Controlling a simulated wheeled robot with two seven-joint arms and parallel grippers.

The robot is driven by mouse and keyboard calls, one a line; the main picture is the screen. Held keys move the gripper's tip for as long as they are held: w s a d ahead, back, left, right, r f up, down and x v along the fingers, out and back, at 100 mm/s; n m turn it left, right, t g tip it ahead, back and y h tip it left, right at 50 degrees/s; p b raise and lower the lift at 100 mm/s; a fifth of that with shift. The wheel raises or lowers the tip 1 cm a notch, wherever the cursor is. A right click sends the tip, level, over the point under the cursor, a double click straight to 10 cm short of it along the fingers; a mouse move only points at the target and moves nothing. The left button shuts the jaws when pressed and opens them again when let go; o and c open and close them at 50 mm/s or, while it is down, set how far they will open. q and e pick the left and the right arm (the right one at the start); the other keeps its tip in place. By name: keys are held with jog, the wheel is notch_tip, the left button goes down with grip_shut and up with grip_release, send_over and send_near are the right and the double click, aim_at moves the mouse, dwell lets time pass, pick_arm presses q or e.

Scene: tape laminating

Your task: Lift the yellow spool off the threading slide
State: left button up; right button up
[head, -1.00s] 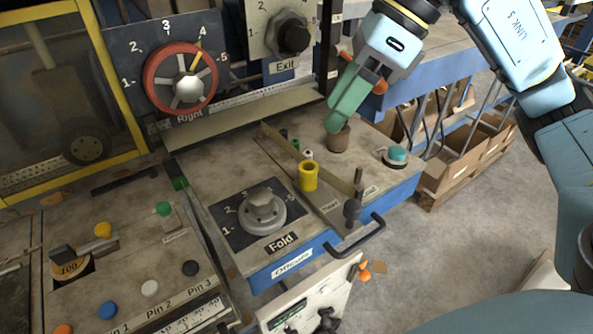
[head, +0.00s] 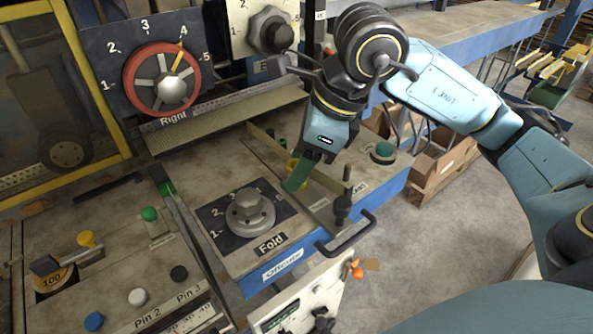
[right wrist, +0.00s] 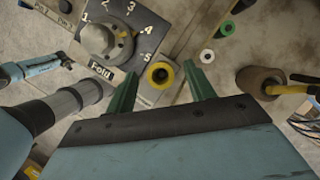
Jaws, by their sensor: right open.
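The yellow spool (head: 292,166) stands on the blue-sided Fold table beside the long thin bar of the threading slide (head: 327,184), mostly hidden behind my right gripper (head: 297,183). In the right wrist view, the yellow spool (right wrist: 160,75) shows from above as a ring with a dark hole. It lies between the two green fingers of my right gripper (right wrist: 163,73), near their tips, with a gap on both sides. The gripper is open and holds nothing. I cannot tell how far its fingertips are above the table. My left gripper is not in view.
The Fold dial (head: 250,212) is just left of the gripper. A dark post (head: 342,207) and a black handle (head: 346,234) are at the front right. A teal button (head: 383,152) sits at the far right. A brown cylinder (right wrist: 262,82) and white ring (right wrist: 207,56) are near the right finger.

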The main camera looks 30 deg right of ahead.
jog(key=shift+x, duration=0.9)
jog(key=shift+c, duration=0.3)
jog(key=c, duration=1)
jog(key=shift+r, duration=0.1)
notch_tip(320, 180, up, 10)
jog(key=shift+f+p, duration=0.1)
jog(key=shift+p, duration=0.3)
